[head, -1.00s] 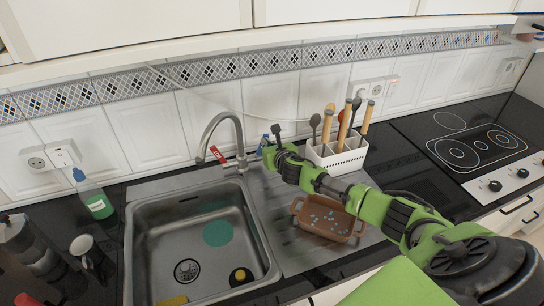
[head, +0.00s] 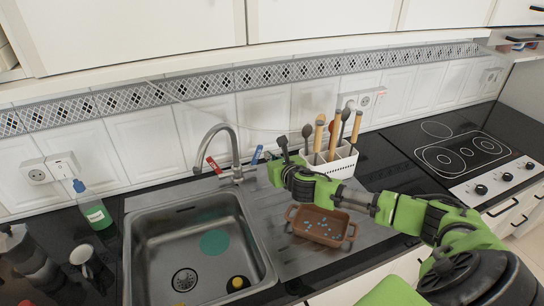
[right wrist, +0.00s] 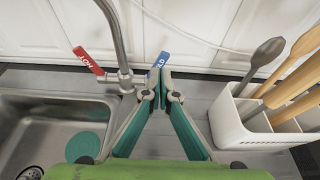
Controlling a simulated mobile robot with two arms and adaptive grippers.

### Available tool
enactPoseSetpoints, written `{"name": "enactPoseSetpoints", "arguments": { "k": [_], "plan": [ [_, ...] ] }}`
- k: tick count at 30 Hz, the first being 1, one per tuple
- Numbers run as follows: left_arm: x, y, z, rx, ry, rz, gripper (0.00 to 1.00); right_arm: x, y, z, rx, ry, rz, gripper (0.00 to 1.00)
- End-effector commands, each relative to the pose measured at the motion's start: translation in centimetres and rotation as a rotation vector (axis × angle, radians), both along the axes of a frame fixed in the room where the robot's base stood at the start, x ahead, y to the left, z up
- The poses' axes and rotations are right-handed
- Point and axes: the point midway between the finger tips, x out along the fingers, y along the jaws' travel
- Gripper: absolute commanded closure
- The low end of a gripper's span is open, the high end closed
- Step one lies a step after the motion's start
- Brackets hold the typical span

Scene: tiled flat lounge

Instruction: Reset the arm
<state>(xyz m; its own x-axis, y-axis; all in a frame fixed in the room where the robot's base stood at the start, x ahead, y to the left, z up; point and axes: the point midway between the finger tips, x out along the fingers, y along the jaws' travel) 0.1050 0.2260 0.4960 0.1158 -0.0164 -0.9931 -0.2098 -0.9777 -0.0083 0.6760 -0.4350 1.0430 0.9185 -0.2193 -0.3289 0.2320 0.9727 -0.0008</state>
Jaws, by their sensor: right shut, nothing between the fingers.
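My right arm reaches in from the right across the drainboard in the head view. Its gripper (head: 270,170) points at the faucet (head: 236,165), near the blue lever (head: 257,154). In the right wrist view the gripper (right wrist: 160,78) has its two teal fingers meeting at the tips, shut and empty. The blue lever (right wrist: 158,62) shows just beyond the fingertips; I cannot tell whether they touch it. The red lever (right wrist: 88,60) stands to the left of the spout. My left gripper is not in view.
The sink (head: 136,250) lies at left. A brown dish (head: 322,238) sits on the drainboard (head: 275,222) below my arm. A white utensil holder (head: 335,169) stands close behind the arm. A soap bottle (head: 95,212) and a stovetop (head: 468,150) flank the area.

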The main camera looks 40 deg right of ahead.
Motion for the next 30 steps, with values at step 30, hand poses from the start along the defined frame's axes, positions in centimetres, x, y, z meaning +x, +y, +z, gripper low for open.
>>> {"name": "enactPoseSetpoints", "arguments": {
  "k": [30],
  "plan": [
    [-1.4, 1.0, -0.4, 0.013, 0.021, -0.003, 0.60, -19.4, 19.0, -10.8, 1.341, 0.116, -0.744, 1.00]
  ]
}}
